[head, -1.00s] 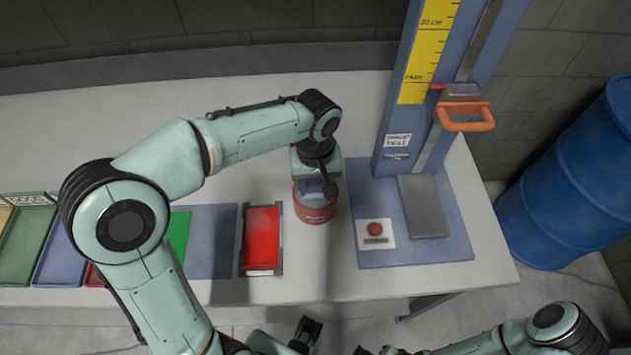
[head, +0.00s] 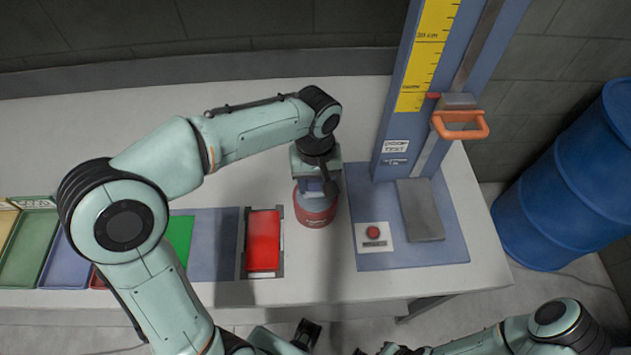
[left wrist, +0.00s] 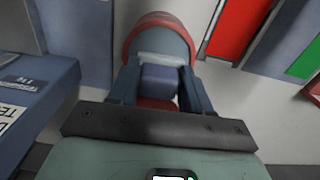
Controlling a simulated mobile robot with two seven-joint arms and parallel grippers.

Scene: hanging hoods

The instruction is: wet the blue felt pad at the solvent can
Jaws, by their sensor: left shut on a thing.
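The solvent can (head: 316,217) is a red round can with a grey-blue top, standing on the table right of the red tray. My left gripper (head: 318,188) points down over the can's top. In the left wrist view my left gripper (left wrist: 160,74) is shut on the blue felt pad (left wrist: 160,84), a small blue block between the fingers. The can (left wrist: 135,43) lies right beyond and under the pad there. I cannot tell whether the pad touches the can's top.
A red tray (head: 263,241) lies just left of the can. Blue and green trays (head: 32,243) stand farther left. At right, a blue test stand (head: 402,150) with an orange handle (head: 460,126) rises behind a red button (head: 373,232). A blue drum (head: 560,190) stands beyond the table.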

